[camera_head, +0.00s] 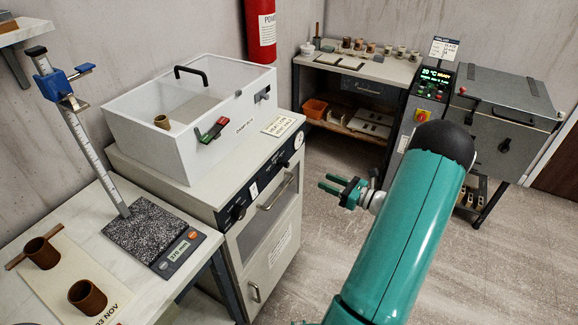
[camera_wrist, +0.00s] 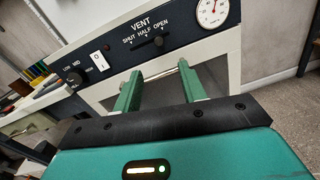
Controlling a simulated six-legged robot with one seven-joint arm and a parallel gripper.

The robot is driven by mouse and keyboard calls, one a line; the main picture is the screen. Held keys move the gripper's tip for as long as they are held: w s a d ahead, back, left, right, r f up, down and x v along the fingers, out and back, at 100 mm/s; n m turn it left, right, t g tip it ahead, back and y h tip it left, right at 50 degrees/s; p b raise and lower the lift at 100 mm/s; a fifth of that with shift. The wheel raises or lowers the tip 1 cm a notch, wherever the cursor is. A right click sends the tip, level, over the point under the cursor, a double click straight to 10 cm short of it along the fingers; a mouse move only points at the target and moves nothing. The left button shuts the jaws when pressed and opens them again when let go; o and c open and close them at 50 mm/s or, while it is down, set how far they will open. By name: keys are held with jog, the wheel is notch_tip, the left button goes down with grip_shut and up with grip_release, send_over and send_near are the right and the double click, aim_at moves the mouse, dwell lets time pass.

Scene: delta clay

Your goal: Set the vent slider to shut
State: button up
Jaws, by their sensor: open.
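The vent slider has a dark knob (camera_wrist: 158,41) on the dark control panel of the white cabinet, under the printed words SHUT, HALF and OPEN. In the wrist view the knob sits right of the SHUT mark, toward the HALF and OPEN side; its exact position is hard to tell. In the head view the panel (camera_head: 262,182) is seen at a steep angle. My gripper (camera_head: 323,183) is open and empty, to the right of the cabinet front and apart from it. In the wrist view its two green fingers (camera_wrist: 158,73) point toward the panel, below the slider.
A dial gauge (camera_wrist: 212,12) sits right of the slider; a white switch (camera_wrist: 99,61) and a LOW/MID knob (camera_wrist: 77,76) sit left. A bar handle (camera_head: 276,192) juts from the cabinet front below the panel. Open floor (camera_head: 315,250) lies right of the cabinet.

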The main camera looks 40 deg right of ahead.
aim_at(288, 166)
jog(key=x, duration=1.3)
jog(key=shift+w+a, duration=0.2)
jog(key=shift+a, duration=0.05)
grip_shut()
